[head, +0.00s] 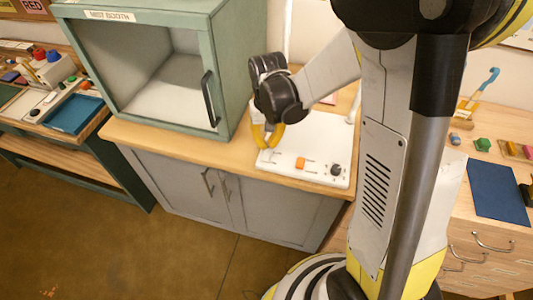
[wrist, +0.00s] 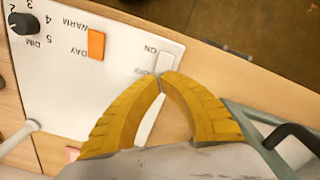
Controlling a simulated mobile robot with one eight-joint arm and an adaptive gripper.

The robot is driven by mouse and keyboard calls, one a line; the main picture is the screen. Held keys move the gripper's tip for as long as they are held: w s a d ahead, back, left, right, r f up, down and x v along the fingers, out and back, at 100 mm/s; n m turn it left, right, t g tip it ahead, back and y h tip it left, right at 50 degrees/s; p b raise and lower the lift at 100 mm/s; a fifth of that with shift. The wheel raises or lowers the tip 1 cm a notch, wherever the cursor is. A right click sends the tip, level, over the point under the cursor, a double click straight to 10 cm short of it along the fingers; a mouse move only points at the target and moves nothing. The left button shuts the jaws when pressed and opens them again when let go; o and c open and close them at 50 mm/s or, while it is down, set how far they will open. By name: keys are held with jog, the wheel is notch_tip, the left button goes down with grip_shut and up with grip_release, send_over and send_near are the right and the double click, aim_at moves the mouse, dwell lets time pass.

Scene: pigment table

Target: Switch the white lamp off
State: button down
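The white base panel of the lamp (head: 318,140) lies on the wooden counter; it also fills the left of the wrist view (wrist: 70,95). A white rocker switch (wrist: 168,62) sits near its edge, with ON printed beside one end and lettering by the other partly hidden by my fingers. My gripper (head: 268,143) points down over the panel's left front part. In the wrist view its yellow fingertips (wrist: 160,77) meet at the switch's near end, with nothing seen between them. I cannot tell whether they touch it. The lamp's head is not visible.
The panel also carries an orange slider (wrist: 96,43) marked WARM and DAY and a black dim knob (wrist: 23,22). A green mist booth (head: 160,60) with a dark handle stands close left of my gripper. A blue mat (head: 496,190) lies on the right-hand table.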

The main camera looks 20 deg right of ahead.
aim_at(268, 151)
jog(key=shift+f+b, duration=1.3)
jog(key=shift+f, duration=0.2)
dwell(0.5)
jog(key=shift+r+p, duration=2.55)
jog(key=shift+r, duration=1)
jog(key=shift+s+r, duration=0.1)
jog(key=shift+r, duration=0.15)
jog(key=s+r+n+t+b, duration=0.1)
jog(key=s+r+t+b, duration=0.3)
jog(key=s+r+t, duration=0.3)
jog(key=s+r, duration=0.3)
jog(key=s, duration=0.2)
jog(key=shift+s, duration=0.25)
